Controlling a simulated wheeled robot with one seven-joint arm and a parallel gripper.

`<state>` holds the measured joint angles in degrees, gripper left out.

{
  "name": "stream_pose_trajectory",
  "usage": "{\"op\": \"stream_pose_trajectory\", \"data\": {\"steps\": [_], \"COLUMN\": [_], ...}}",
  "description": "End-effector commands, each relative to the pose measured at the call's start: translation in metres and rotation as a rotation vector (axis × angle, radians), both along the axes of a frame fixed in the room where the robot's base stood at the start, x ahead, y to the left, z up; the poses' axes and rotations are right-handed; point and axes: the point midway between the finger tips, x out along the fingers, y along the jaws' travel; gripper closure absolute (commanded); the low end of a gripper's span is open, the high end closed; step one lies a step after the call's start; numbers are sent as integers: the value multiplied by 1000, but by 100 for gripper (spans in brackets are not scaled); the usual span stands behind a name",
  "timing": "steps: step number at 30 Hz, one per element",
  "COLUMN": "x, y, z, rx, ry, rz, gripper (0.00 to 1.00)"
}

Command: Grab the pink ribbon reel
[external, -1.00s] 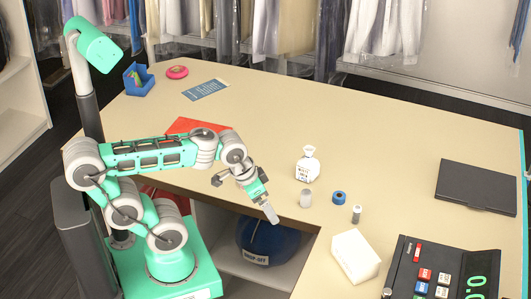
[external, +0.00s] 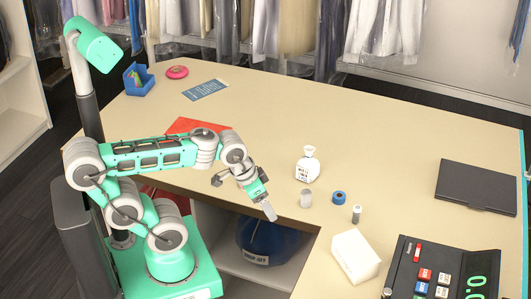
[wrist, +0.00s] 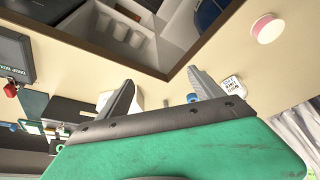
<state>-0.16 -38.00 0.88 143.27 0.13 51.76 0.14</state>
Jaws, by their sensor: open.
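A bright pink round reel (external: 177,72) lies flat at the back left of the table in the external view, between the blue holder and the blue printed sheet. My gripper (external: 268,213) points down near the table's front edge, far in front of that reel and to its right. In the wrist view my gripper (wrist: 160,92) has its two fingers spread apart with nothing between them. A pale round piece with a pinkish rim (wrist: 267,28) shows at the wrist view's upper right; I cannot tell if it is the same reel.
A blue holder (external: 138,79) and a red folder (external: 197,126) lie left. The table's middle is clear.

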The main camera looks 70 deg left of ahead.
Motion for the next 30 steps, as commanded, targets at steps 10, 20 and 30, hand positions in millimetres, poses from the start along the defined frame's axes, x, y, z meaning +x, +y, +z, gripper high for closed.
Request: {"op": "stream_pose_trajectory", "data": {"steps": [10, 20, 30], "x": [28, 63, 54], "y": [39, 219, 251], "z": [-60, -171, -156], "rx": [30, 482, 675], "ry": [-33, -592, -826], "rz": [269, 1197, 1260], "gripper": [24, 24, 24]}}
